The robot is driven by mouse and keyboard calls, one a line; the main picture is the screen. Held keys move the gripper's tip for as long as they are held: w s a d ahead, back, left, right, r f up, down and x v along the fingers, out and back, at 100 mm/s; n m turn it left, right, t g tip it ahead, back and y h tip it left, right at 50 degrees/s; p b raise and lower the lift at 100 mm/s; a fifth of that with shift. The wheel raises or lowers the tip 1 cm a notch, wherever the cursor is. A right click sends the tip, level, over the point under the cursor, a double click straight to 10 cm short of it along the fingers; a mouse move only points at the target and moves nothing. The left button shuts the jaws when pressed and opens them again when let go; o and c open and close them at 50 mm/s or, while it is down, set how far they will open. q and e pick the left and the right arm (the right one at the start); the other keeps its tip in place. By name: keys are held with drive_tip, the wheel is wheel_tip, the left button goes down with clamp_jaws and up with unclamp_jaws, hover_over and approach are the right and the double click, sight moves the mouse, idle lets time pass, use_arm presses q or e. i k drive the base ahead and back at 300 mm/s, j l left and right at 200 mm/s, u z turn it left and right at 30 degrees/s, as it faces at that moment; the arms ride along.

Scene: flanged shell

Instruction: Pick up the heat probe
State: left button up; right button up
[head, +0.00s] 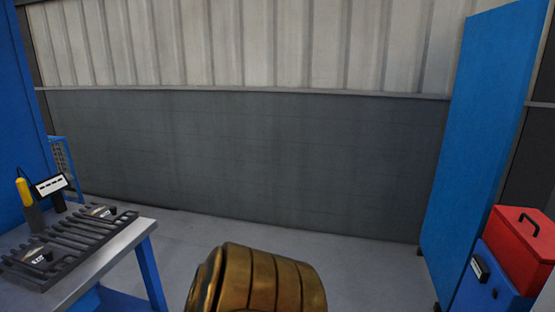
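A yellow-handled tool (24,191), which looks like the heat probe, stands upright in a dark holder (34,217) at the far left. The holder is on the metal-topped workbench (110,257). A thin dark cable shows at the top of the yellow handle, beside a small unit with a white face (51,185). The tip of the tool is hidden. Neither of my grippers is in view.
A dark slotted rack (75,238) with small gauge-like pieces covers much of the bench. A brass-coloured ribbed body (265,282) rises at bottom middle; I cannot tell what it belongs to. At right are a tall blue panel (478,140) and a red box (520,245).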

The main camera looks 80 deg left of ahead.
sight(23, 187)
drive_tip(key=u, duration=4.35)
